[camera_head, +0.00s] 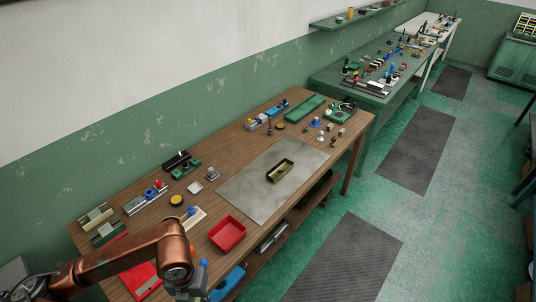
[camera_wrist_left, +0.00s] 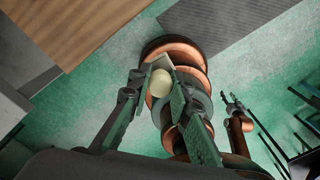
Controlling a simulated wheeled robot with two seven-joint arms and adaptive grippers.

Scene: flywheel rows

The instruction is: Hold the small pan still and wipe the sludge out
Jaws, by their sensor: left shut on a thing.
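The small pan (camera_head: 280,171) is a shallow brass-coloured rectangular tray with a dark inside. It sits on the grey mat (camera_head: 252,195) on the wooden table; sludge in it is too small to make out. My left gripper (camera_wrist_left: 160,88) is shut on a pale, rounded thing (camera_wrist_left: 160,82) held between its fingertips, over the floor beside the table and well away from the pan. My right gripper (camera_wrist_left: 231,99) shows small in the left wrist view, apparently open and empty, away from the table.
A red tray (camera_head: 227,233) stands in front of the mat's left corner. Small tools and parts line the table's back and left end. A green tray (camera_head: 305,108) lies at the back right. The mat around the pan is clear.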

